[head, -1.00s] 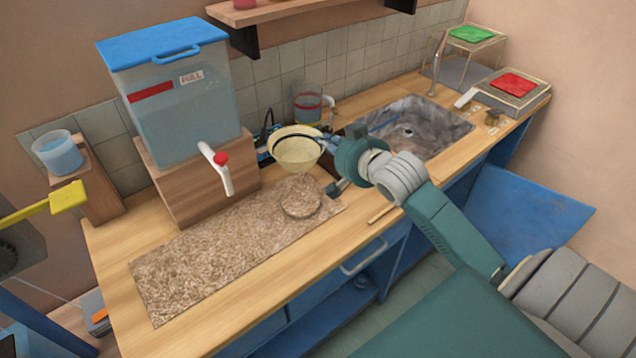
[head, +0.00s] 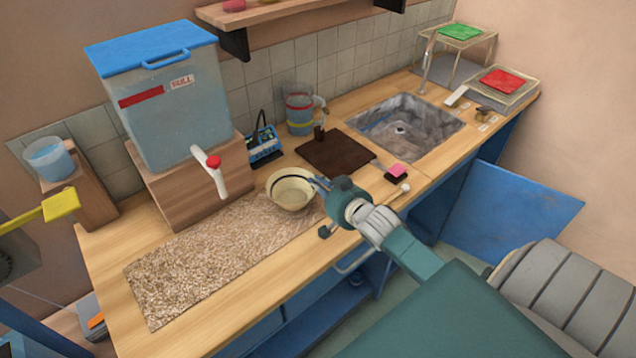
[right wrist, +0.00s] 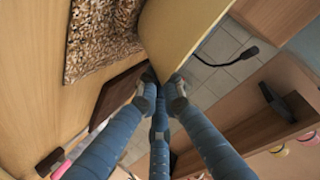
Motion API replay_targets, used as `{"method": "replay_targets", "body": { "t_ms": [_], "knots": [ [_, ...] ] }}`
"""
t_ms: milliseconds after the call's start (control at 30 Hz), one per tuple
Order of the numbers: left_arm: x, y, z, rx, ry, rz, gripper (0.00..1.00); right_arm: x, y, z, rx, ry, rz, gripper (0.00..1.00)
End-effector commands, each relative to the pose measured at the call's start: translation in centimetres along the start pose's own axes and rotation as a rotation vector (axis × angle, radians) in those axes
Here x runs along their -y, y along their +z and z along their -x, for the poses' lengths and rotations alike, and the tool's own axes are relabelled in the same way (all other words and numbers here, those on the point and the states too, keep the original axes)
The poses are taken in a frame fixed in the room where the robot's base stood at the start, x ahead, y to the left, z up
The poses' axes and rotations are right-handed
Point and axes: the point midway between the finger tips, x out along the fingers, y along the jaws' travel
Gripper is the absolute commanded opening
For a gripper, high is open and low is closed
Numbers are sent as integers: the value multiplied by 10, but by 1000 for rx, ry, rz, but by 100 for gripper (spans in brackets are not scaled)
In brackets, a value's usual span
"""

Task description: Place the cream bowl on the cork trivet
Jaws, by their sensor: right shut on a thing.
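The cream bowl (head: 291,190) stands roughly upright over the right end of the speckled cork mat (head: 205,260). My right gripper (head: 325,188) is shut on the bowl's right rim. In the right wrist view the bowl's wall (right wrist: 182,30) sits at the gripper's fingertips (right wrist: 163,82), with the cork mat (right wrist: 100,35) beside it. My left gripper is not in view.
A water tank (head: 170,105) with a red-handled tap (head: 212,170) stands left of the bowl. Behind are a blue device (head: 264,145) and a dark brown board (head: 334,150). A pink block (head: 397,172) and the sink (head: 405,128) lie to the right.

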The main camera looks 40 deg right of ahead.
Motion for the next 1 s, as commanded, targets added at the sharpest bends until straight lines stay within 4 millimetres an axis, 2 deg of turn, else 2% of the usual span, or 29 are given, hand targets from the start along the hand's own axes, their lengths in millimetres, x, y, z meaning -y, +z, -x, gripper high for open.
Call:
{"method": "replay_targets", "body": {
  "t_ms": [233,267,333,700,867,1000],
  "knots": [
    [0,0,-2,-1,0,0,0,-2,2,-2,-2,0,-1,0],
    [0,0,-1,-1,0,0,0,-2,2,-1,0,1,0,12],
    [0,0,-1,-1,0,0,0,-2,2,-1,0,1,0,25],
    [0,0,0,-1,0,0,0,0,-1,2,0,1,1,25],
    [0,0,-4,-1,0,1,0,-1,2,26,2,1,0,25],
    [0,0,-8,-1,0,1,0,-1,2,58,3,1,1,25]
  ]
}}
